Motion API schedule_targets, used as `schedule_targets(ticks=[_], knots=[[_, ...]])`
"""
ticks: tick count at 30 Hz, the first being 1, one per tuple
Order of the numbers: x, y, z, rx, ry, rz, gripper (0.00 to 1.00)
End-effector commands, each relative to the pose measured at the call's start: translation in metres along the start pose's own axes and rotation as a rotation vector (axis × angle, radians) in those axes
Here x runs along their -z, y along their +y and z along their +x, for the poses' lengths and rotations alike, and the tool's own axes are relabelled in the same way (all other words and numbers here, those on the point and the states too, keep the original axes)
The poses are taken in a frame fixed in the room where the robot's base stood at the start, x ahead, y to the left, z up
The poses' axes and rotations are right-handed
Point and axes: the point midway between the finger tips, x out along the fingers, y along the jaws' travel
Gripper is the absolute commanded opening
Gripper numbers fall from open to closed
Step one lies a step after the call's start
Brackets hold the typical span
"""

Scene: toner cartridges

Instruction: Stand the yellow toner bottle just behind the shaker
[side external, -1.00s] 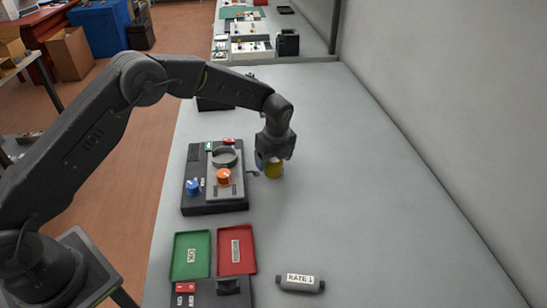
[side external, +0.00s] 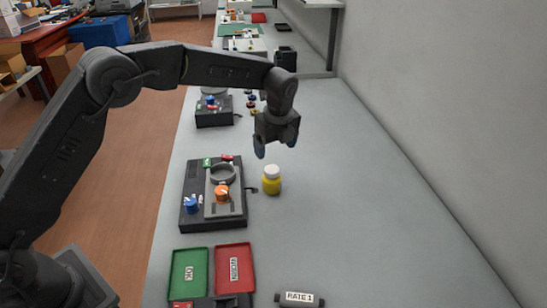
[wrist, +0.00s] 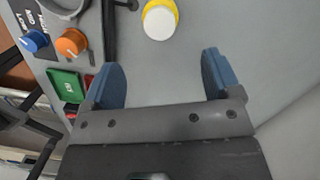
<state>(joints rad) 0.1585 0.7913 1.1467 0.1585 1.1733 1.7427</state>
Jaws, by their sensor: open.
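The yellow toner bottle (side external: 272,182) with a white cap stands upright on the table, just right of the shaker and apart from it. The shaker (side external: 190,222) is a black box with a grey plate, a round ring holder, and orange and blue knobs. My gripper (side external: 276,147) is open and empty, above and beyond the bottle in the side view. In the wrist view the bottle (wrist: 160,19) shows at the top, past the blue fingertips of my gripper (wrist: 160,72). The shaker (wrist: 88,20) is at upper left there.
A green tray (side external: 178,273) and a red tray (side external: 234,285) lie in front of the shaker. A grey cylinder labelled RATE 1 (side external: 299,299) lies at the front. Another black device (side external: 213,118) stands farther back. The table right of the bottle is clear.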

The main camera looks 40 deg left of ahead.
Motion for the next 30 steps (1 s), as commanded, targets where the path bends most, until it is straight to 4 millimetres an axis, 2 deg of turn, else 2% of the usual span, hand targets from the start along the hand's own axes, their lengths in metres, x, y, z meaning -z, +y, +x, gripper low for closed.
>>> schedule_targets(ticks=[3, 10, 14, 17, 21, 24, 30], knots=[[0.000, 0.000, -0.008, 0.001, 0.000, 0.001, 0.83], [-0.001, 0.002, -0.014, 0.004, 0.000, -0.011, 0.83], [-0.005, 0.015, -0.039, 0.032, 0.003, -0.116, 0.83], [-0.009, 0.040, -0.072, 0.071, 0.013, -0.281, 0.83], [-0.011, 0.089, -0.117, 0.132, 0.044, -0.569, 0.83], [-0.008, 0.127, -0.142, 0.174, 0.075, -0.774, 0.83], [0.006, 0.207, -0.170, 0.250, 0.162, -1.184, 0.83]])
